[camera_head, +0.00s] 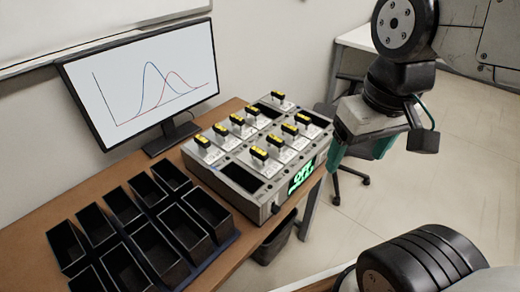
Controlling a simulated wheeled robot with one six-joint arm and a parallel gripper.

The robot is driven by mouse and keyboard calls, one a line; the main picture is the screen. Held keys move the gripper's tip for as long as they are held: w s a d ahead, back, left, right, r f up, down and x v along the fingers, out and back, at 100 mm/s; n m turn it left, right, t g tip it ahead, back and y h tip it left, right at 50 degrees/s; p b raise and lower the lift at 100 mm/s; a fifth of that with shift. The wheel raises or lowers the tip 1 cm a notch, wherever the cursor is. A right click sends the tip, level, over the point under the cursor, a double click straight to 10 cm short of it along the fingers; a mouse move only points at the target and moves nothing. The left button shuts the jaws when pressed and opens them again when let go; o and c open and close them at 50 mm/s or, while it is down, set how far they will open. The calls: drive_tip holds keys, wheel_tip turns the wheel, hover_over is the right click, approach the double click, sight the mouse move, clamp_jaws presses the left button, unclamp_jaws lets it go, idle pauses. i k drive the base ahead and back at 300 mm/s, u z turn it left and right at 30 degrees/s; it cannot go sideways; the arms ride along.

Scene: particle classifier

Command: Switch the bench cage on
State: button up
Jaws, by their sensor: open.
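The bench cage (225,179) is a grey box on the wooden bench. Several white modules with yellow-and-black tops sit in its slots, and a few slots are empty and dark. A green display (302,177) on its front face appears to read "OFF", with smaller unreadable text below. A small dark knob or button (275,208) is on the front face, left of the display. My gripper (358,153) has teal fingers. It is open and empty, to the right of the cage and apart from it.
A dark rack of open black bins (236,236) stands left of the cage on the bench (22,239). A monitor (145,85) showing two curves stands behind. A dark waste bin (276,243) is below the bench edge. Behind my gripper are a chair (351,168) and a white table.

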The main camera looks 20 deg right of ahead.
sight(275, 210)
drive_tip(key=z, duration=0.8)
drive_tip(key=k, duration=1)
drive_tip(key=u, duration=0.1)
